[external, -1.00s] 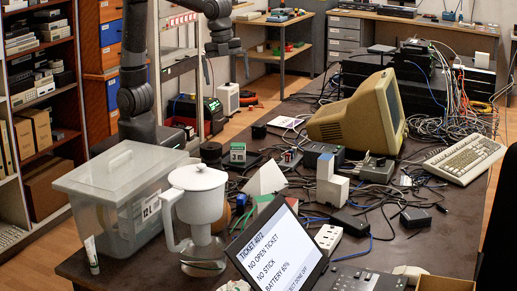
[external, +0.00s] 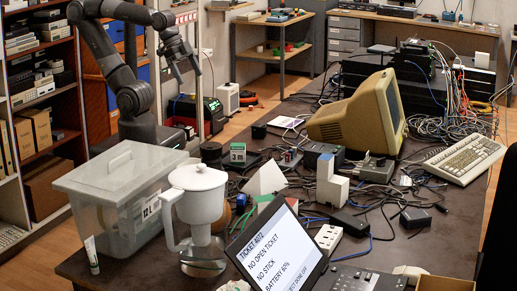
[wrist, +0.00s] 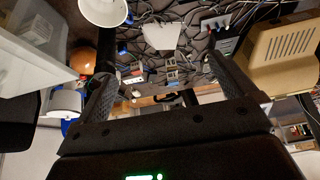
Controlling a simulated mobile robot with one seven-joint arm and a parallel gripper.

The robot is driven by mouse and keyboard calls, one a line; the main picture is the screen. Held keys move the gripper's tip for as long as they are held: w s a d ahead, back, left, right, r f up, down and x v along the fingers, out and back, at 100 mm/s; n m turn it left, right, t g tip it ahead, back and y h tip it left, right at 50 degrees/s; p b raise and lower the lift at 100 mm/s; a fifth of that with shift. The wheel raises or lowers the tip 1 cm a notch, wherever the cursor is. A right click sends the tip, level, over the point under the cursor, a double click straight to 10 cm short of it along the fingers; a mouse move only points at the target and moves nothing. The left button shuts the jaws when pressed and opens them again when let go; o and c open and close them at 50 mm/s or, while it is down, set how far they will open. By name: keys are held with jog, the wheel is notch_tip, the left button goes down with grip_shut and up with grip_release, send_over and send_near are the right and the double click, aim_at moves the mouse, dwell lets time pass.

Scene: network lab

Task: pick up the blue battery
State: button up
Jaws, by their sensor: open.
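My gripper (external: 188,77) is open and empty, held in the air beyond the bench's far left end. In the wrist view its two fingers (wrist: 165,88) stand wide apart with nothing between them in their grip. A small blue object (external: 241,200) shows just behind the white pitcher, beside something orange. It seems to show in the wrist view too (wrist: 122,47). It is partly hidden and I cannot tell whether it is the blue battery. My gripper is well apart from it.
The bench (external: 440,240) is crowded with cables and small devices. A clear lidded bin (external: 110,200), a white pitcher (external: 197,200), a white wedge (external: 265,178) and a laptop (external: 280,250) stand at the near left. A beige monitor (external: 350,115) stands further back.

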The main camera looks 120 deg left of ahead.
jog(key=c, duration=0.9)
jog(key=shift+w, duration=0.1)
jog(key=m+g, duration=0.6)
jog(key=m, duration=2.7)
send_over(241, 196)
notch_tip(241, 196, down, 23)
jog(key=shift+w+d+r, duration=0.1)
jog(key=shift+d+r, duration=0.05)
jog(key=shift+r, duration=0.05)
notch_tip(241, 196, down, 10)
jog(key=shift+f, duration=0.25)
